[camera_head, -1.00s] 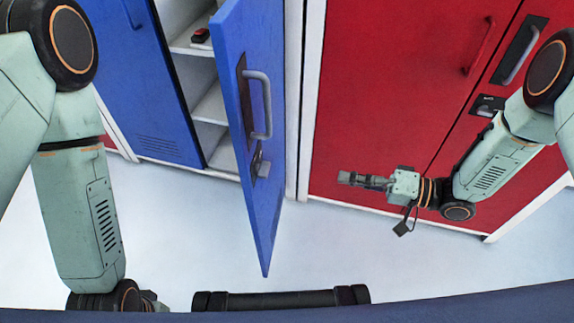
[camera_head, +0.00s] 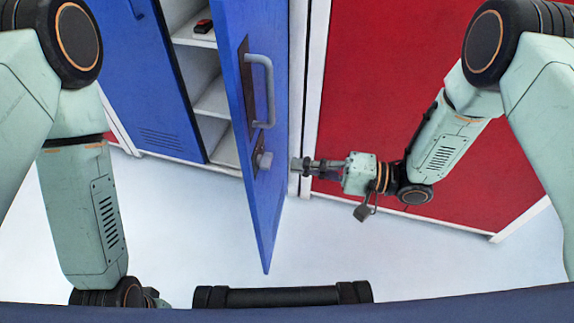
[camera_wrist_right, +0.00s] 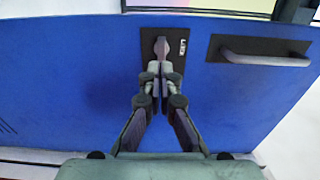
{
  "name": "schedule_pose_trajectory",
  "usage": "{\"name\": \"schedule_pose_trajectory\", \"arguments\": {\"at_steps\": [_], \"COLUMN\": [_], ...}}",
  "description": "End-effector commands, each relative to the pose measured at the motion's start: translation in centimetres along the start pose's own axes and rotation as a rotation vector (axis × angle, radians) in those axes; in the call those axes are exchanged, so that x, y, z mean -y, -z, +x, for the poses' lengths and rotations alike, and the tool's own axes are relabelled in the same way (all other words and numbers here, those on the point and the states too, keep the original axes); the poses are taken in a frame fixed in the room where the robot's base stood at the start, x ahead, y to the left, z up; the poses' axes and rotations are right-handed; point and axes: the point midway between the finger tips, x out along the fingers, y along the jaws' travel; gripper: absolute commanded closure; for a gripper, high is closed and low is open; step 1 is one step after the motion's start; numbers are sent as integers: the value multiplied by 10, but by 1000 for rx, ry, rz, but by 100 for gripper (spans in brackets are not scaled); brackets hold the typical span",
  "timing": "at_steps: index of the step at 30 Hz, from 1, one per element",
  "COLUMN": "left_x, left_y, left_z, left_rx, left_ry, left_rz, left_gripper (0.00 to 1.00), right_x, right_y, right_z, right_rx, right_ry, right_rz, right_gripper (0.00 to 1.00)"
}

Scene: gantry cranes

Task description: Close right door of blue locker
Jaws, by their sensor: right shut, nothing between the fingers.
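The right door (camera_head: 267,205) of the blue locker stands open, swung out toward me, with its grey bar handle (camera_head: 266,92) and a small latch (camera_head: 264,161) on the face turned right. My right gripper (camera_head: 298,165) is shut and empty, pointing left at the door close to the latch. In the right wrist view the blue door (camera_wrist_right: 75,85) fills most of the picture. The shut fingertips (camera_wrist_right: 160,68) are in front of the latch plate (camera_wrist_right: 176,45); I cannot tell whether they touch. My left arm hangs at the left; its gripper is not clearly visible.
The locker's left door (camera_head: 150,90) is closed. Between the doors, white shelves (camera_head: 212,100) show, with a small red and black item (camera_head: 203,26) on one. A red locker (camera_head: 390,90) stands to the right. The pale floor (camera_head: 330,245) in front is clear.

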Motion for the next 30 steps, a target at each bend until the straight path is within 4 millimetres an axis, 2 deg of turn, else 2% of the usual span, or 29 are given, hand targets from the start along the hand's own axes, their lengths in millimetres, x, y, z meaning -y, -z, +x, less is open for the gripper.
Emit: {"name": "schedule_pose_trajectory", "arguments": {"at_steps": [3,9,30], "left_x": [0,0,0], "left_y": [0,0,0], "left_z": [6,10,10], "left_rx": [0,0,0], "left_ry": [0,0,0], "left_rz": [0,0,0], "left_gripper": [67,67,67], "right_x": [-2,0,0], "right_y": [-1,0,0], "right_z": [18,34,37], "right_rx": [3,1,-5], "right_ry": [0,0,0], "right_rz": [-1,0,0], "right_gripper": [100,100,100]}}
